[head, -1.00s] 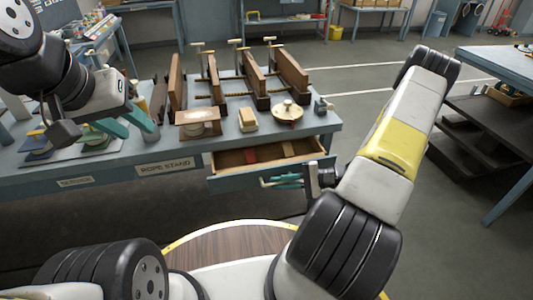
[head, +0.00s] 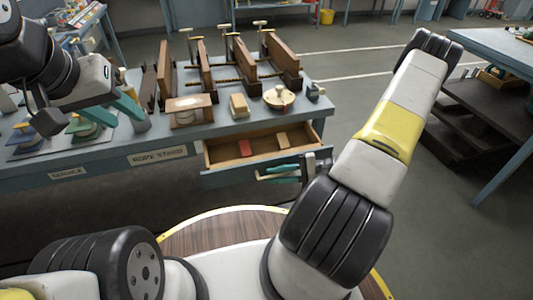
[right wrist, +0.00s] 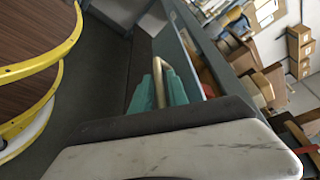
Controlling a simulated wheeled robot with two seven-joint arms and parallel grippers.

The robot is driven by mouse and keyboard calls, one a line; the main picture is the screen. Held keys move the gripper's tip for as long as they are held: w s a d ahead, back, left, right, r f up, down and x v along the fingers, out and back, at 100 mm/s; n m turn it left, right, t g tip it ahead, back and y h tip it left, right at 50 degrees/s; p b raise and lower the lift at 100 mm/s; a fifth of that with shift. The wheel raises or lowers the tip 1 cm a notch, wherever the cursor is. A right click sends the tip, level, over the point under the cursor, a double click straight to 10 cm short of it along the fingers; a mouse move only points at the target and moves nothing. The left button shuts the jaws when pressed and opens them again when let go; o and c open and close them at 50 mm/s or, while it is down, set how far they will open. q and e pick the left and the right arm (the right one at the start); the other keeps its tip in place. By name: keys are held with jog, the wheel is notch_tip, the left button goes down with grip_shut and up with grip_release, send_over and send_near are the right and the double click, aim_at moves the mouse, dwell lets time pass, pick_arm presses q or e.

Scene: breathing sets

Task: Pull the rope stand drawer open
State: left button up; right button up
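The rope stand drawer (head: 222,180) juts out from under the bench, to the right of the "ROPE STAND" label (head: 158,156). It is open, showing a wooden inside with a red block (head: 245,148) and a tan block (head: 283,140). My right gripper (head: 279,173) is at the drawer front. In the right wrist view, its teal fingers (right wrist: 161,87) lie on both sides of a brass handle (right wrist: 159,82) and look closed on it. My left gripper (head: 118,112) hangs over the left part of the bench, fingers apart and empty.
The bench top (head: 222,125) carries wooden upright boards (head: 283,62), a tan block (head: 239,105), a round wooden piece (head: 278,97) and a boxy wooden piece (head: 189,110). Another table (head: 500,50) with dark shelves stands at right. Floor right of the bench is clear.

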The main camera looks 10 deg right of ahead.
jog(key=shift+d, duration=0.1)
jog(key=v, duration=0.7)
jog(key=shift+d, duration=0.25)
jog(key=shift+s+r, duration=0.1)
jog(key=shift+s, duration=0.05)
